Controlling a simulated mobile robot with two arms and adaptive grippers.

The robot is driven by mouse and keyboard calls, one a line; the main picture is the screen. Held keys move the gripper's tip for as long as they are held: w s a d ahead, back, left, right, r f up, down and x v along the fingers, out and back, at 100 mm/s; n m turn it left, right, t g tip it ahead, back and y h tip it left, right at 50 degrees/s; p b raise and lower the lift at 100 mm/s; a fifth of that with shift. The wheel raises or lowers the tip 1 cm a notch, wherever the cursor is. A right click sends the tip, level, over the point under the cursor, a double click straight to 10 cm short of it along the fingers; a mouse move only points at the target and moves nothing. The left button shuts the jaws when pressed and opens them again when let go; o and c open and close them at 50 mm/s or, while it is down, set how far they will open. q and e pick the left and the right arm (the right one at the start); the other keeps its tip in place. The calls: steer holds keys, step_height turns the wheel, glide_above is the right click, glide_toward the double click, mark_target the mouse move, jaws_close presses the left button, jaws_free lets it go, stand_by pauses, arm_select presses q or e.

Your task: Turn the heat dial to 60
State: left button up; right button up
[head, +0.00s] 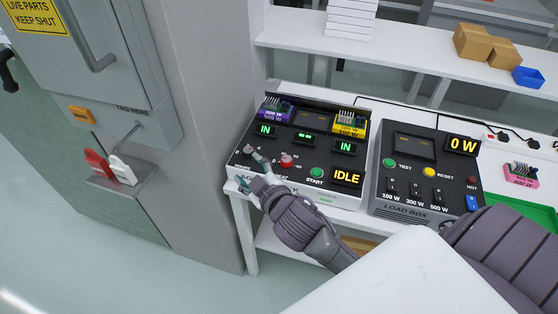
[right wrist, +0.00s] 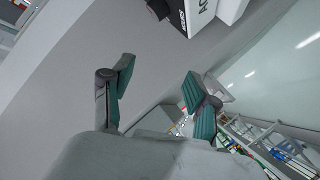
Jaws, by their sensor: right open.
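The heat dial (head: 286,161) is a red knob on the black sloped panel of the ageing unit (head: 330,192); its setting is too small to read. The unit's display reads IDLE. My right gripper (head: 259,165) is over the panel's front left corner, left of the red knob, and hides part of the panel there. In the right wrist view my right gripper (right wrist: 157,80) is open, with nothing between its teal pads. A corner of the unit (right wrist: 198,14) shows at the top there, apart from the fingers. My left gripper is out of view.
The load box (head: 412,195) stands just right of the unit and reads 0 W. A shelf (head: 400,58) with boxes runs behind. The floor in front is clear.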

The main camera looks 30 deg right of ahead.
steer(key=w+a+r+n+t+y, duration=0.25)
steer(key=a+r+n+y, duration=0.2)
steer(key=r, duration=0.35)
steer(key=w+a+r+n+t+y, duration=0.2)
steer(key=a+r+n+t+y, duration=0.1)
steer(key=a+r+n+y, duration=0.25)
steer(key=s+a+r+n+g+y, duration=0.2)
steer(key=a+r+n+g+y, duration=0.45)
steer(key=n, duration=0.55)
steer(key=n+g+h, duration=1.3)
steer(key=g+h, duration=0.1)
steer(key=h, duration=0.3)
glide_toward(287, 159)
steer(key=shift+t, duration=0.3)
steer(key=f, duration=0.3)
steer(key=f+p, duration=0.1)
steer(key=f, duration=0.2)
steer(key=f+p, duration=0.1)
steer(key=f, duration=0.2)
steer(key=shift+s+d, duration=0.15)
steer(key=shift+d, duration=0.15)
